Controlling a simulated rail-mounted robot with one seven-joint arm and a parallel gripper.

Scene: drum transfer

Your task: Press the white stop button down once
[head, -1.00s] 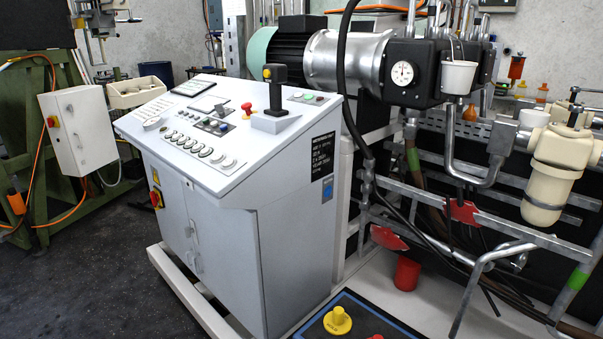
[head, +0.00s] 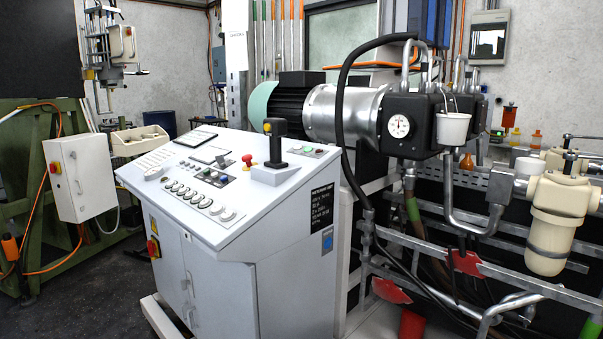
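A light grey control console (head: 205,180) stands left of centre with a sloped top. Which one is the white stop button, I cannot tell at this size; no labels are readable. A red mushroom button (head: 247,160) and a black joystick (head: 274,148) stand on the panel. My gripper is not in view.
A motor and pump (head: 345,112) with a gauge and thick black hose stand right behind the console. Pipes and a cream filter housing (head: 550,225) fill the right side. A white box on a green frame (head: 80,178) stands left. Dark floor (head: 90,290) is open at front left.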

